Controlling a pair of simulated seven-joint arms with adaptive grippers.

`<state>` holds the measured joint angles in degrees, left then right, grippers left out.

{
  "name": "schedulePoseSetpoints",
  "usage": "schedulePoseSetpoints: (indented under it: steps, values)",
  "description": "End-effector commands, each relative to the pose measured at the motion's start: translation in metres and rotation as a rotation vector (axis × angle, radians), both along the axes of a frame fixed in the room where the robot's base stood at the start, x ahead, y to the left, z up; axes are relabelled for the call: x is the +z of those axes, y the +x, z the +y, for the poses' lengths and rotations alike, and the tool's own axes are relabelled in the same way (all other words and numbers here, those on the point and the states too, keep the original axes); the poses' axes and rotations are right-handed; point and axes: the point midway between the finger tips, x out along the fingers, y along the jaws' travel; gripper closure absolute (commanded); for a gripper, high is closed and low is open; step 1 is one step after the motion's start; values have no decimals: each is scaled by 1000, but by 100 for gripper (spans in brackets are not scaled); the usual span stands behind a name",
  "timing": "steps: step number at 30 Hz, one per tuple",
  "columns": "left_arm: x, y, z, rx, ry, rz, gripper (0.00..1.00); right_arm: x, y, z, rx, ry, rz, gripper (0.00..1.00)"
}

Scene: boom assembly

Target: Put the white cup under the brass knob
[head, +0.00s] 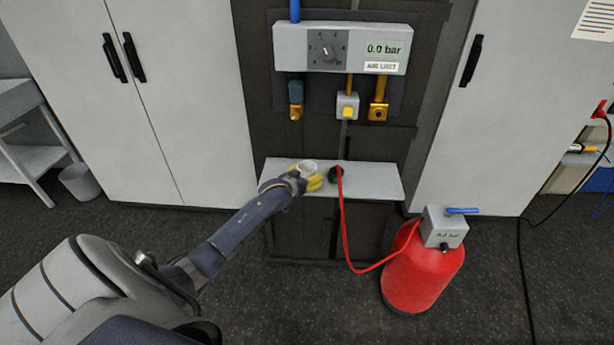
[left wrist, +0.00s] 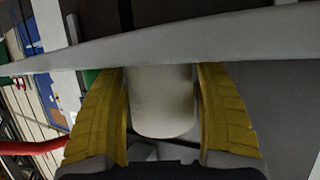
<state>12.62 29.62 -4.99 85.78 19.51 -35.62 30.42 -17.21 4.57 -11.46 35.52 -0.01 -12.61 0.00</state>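The white cup (head: 308,167) is at the grey shelf (head: 375,182) under the wall panel, near the shelf's left part. My left gripper (head: 313,182) has its yellow fingers around the cup. In the left wrist view the cup (left wrist: 161,100) fills most of the space between the fingers; I cannot tell whether both touch it. The cup's foot is hidden in the head view. Brass fittings hang under the panel: one with a blue top (head: 296,105) at left and one plain brass fitting (head: 378,110) at right. I cannot tell which is the knob. My right gripper is not in view.
A yellow button on a white box (head: 347,107) hangs between the brass fittings. A red hose (head: 344,225) runs down to a red tank (head: 420,278). The shelf's right part is clear.

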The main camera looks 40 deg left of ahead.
Motion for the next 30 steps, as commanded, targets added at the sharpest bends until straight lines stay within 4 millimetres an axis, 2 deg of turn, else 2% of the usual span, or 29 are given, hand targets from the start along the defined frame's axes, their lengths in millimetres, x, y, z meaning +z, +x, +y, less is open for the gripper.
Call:
schedulePoseSetpoints:
  steps: [1, 3, 14, 20, 30]
  values:
    - [0, 0, 0, 0, 0, 0, 24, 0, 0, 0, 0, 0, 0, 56]
    - [0, 0, 0, 0, 0, 0, 16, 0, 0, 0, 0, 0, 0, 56]
    - [3, -1, 0, 0, 1, 0, 16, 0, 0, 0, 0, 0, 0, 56]
    - [11, -21, -3, 0, 1, 0, 16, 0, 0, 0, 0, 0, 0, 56]
    - [32, -72, -11, -2, 1, 0, 16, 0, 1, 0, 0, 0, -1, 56]
